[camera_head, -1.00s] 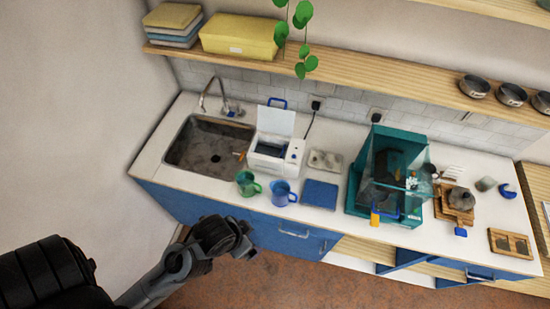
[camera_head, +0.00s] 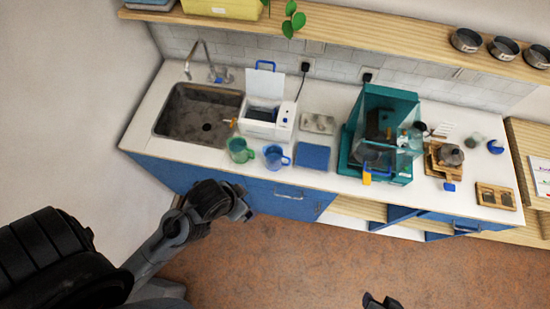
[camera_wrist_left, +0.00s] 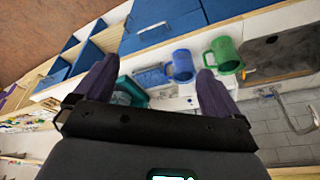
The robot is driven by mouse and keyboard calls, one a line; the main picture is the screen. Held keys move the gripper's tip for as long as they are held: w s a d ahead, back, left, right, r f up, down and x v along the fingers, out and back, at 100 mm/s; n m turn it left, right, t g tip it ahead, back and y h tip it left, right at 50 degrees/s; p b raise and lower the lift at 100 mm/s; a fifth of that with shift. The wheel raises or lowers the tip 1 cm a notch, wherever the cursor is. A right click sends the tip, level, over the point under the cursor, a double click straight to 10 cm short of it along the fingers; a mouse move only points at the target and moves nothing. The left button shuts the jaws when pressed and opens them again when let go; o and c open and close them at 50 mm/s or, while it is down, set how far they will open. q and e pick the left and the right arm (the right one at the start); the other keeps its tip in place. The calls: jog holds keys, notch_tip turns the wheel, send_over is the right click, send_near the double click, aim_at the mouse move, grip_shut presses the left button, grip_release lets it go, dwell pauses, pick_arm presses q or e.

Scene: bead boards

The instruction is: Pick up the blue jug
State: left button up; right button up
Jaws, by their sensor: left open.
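The blue jug (camera_head: 276,158) stands near the front edge of the white counter, with its handle to the right. A green jug (camera_head: 240,151) stands close to its left. My left gripper (camera_head: 243,211) is in front of the blue cabinet, below the two jugs and apart from them. In the left wrist view its two fingers (camera_wrist_left: 157,72) are spread and empty, and the blue jug (camera_wrist_left: 180,66) appears beyond the gap between them, with the green jug (camera_wrist_left: 226,55) beside it. A dark part of my right gripper (camera_head: 382,301) shows at the bottom edge; its jaws are unclear.
A white machine (camera_head: 268,118) with a raised lid stands behind the jugs, and a sink (camera_head: 200,115) lies left. A blue mat (camera_head: 312,156) lies right of the blue jug. A teal machine (camera_head: 381,135) stands further right. A shelf (camera_head: 340,43) runs above.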

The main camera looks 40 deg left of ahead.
pick_arm(q)
jog(key=c, duration=1.4)
jog(key=shift+o, duration=0.2)
jog(key=shift+w, duration=0.1)
